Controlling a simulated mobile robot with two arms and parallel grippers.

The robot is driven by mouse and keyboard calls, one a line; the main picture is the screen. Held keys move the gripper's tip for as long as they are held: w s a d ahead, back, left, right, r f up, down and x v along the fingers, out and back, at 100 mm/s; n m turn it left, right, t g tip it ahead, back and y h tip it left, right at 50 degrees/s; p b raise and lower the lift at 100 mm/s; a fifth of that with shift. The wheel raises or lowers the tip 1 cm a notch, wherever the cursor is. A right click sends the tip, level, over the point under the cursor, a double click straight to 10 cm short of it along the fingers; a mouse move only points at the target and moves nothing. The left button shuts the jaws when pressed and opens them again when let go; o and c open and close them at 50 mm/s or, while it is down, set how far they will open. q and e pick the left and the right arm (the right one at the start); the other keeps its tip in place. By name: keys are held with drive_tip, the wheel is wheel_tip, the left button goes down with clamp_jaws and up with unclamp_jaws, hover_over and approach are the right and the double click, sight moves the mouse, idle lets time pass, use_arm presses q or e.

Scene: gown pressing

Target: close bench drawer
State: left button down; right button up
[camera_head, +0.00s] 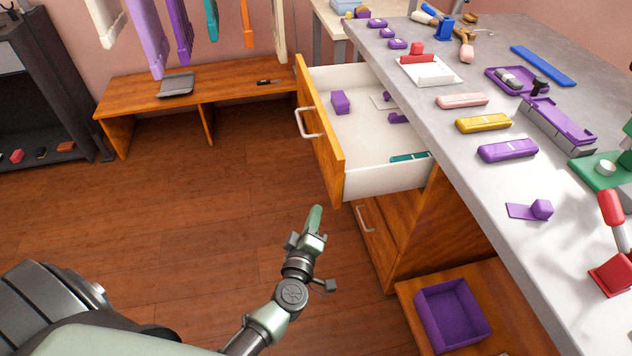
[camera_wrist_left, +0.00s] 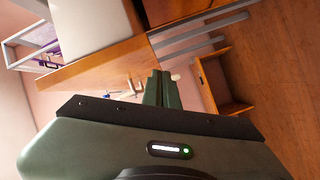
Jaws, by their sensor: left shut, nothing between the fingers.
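The bench drawer (camera_head: 372,170) is pulled well out from under the grey bench top, with an orange wooden front (camera_head: 318,125) and a pale handle (camera_head: 306,122). Inside it lie a purple block (camera_head: 340,102), a teal piece (camera_head: 409,157) and other small purple items. My left gripper (camera_head: 314,219) is shut and empty, in front of and below the drawer's near front corner, apart from it. In the left wrist view its fingers (camera_wrist_left: 160,88) are together, and the drawer front (camera_wrist_left: 95,65) is a tilted wooden panel beyond them. My right gripper is not in view.
The bench top (camera_head: 480,130) holds several purple, yellow and pink items. Below the drawer is a wooden cabinet with a second, shut drawer (camera_head: 380,225). A purple bin (camera_head: 452,315) stands on a low shelf. A wooden side bench (camera_head: 150,95) is at the back. The floor left of the drawer is clear.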

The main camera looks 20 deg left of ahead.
use_arm(q)
drive_tip(key=a+r+n+y+b, duration=0.4)
drive_tip(key=r+n, duration=0.2)
drive_tip(key=n, duration=0.2)
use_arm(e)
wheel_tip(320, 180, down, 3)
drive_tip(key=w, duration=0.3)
use_arm(q)
drive_tip(key=w+a+b, duration=0.1)
drive_tip(key=w+b, duration=0.1)
drive_tip(key=w, duration=0.9)
drive_tip(key=shift+w+r+b, duration=0.3)
drive_tip(key=shift+w+r, duration=0.05)
drive_tip(key=shift+r, duration=0.1)
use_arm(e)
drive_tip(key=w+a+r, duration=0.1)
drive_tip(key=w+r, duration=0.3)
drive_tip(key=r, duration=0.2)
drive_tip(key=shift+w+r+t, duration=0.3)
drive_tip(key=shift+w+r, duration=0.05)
